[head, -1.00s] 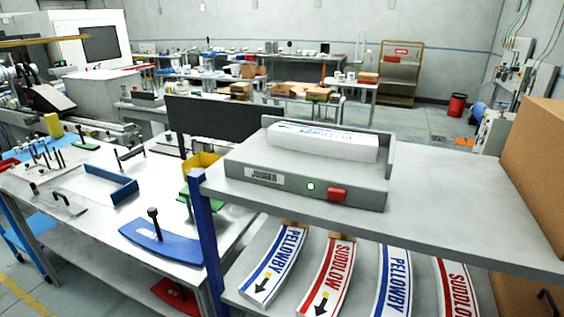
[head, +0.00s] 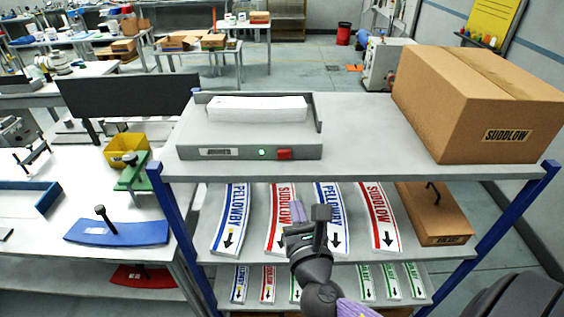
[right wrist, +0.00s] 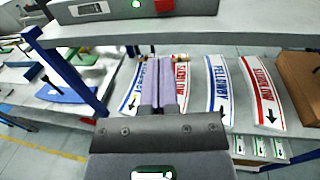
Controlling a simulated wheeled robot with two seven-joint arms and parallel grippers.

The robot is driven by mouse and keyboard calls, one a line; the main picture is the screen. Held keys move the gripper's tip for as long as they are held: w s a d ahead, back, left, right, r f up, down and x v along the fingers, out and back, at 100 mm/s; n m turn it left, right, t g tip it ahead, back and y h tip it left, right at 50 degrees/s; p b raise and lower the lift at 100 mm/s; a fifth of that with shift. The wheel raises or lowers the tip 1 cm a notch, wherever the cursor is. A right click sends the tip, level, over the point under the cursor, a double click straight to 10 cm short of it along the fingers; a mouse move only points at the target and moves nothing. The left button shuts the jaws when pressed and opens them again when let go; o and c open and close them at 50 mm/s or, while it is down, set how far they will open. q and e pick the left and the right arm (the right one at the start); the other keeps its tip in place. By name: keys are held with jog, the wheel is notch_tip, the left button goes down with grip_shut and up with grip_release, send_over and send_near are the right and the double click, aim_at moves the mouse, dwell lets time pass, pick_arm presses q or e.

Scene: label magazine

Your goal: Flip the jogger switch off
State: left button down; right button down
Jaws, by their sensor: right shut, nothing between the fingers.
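The jogger (head: 250,151) is a grey tray-like machine on the top shelf, with a name plate, a lit green lamp (head: 262,153) and a red switch (head: 284,154) on its front face. A white stack of labels (head: 257,108) lies in it. The switch also shows at the top edge of the right wrist view (right wrist: 164,6). My right gripper (head: 298,211) is below and in front of the jogger, before the label shelf, apart from the switch. Its purple fingers (right wrist: 157,84) are closed together and empty. My left gripper is not in view.
A cardboard box (head: 480,100) stands on the top shelf at right. Several label stacks (head: 331,218) lie on the shelf below, beside a flatter brown box (head: 433,213). The top shelf between jogger and large box is clear. A workbench (head: 60,205) stands at left.

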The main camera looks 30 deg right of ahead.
aim_at(281, 156)
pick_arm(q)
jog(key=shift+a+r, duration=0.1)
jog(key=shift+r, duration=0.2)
pick_arm(e)
jog(key=x, duration=1.3)
jog(key=shift+w+d, duration=0.2)
jog(key=shift+w, duration=0.1)
